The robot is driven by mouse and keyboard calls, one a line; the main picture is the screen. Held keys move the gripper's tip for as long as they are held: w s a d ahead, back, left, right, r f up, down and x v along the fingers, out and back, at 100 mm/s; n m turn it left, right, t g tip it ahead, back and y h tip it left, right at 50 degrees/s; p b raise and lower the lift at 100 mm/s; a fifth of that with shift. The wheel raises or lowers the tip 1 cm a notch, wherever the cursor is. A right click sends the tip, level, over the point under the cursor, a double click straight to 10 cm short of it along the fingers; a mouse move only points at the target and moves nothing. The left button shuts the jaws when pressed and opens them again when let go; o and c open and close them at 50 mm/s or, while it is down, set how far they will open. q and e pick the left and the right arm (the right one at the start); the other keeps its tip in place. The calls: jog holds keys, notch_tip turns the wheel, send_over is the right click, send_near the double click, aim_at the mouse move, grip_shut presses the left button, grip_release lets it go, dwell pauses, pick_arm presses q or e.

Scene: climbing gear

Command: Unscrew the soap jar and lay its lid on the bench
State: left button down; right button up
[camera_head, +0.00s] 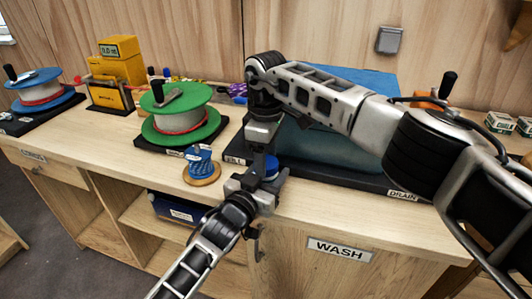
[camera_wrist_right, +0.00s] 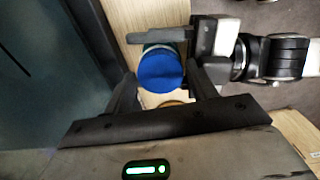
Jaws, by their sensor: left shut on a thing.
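The soap jar's round blue lid (camera_head: 271,167) shows just above the bench's front edge, between my two grippers; in the right wrist view the lid (camera_wrist_right: 159,72) is seen from above. The jar's body is mostly hidden under the lid and behind the fingers. My left gripper (camera_head: 262,183) comes in from the front and is shut on the soap jar, below the lid; it also shows in the right wrist view at the right. My right gripper (camera_head: 266,152) points down from above. Its fingers (camera_wrist_right: 164,92) are open, one on each side of the lid, with gaps visible.
A blue tub (camera_head: 330,143) on a dark tray (camera_head: 345,178) labelled DRAIN lies behind my right arm. The bench (camera_head: 110,137) has clear wood toward the left front.

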jog(key=c, duration=0.7)
jog(key=n, duration=1.3)
jog(key=shift+r, duration=0.1)
jog(key=n, duration=0.7)
jog(key=shift+n, duration=0.3)
jog(key=n, duration=0.7)
jog(key=shift+n, duration=0.3)
jog(key=n, duration=0.5)
pick_arm(q)
jog(key=shift+f, duration=0.1)
pick_arm(e)
jog(key=n, duration=0.7)
jog(key=shift+n, duration=0.4)
jog(key=n, duration=1.3)
jog(key=shift+r, duration=0.1)
jog(key=shift+r, duration=0.2)
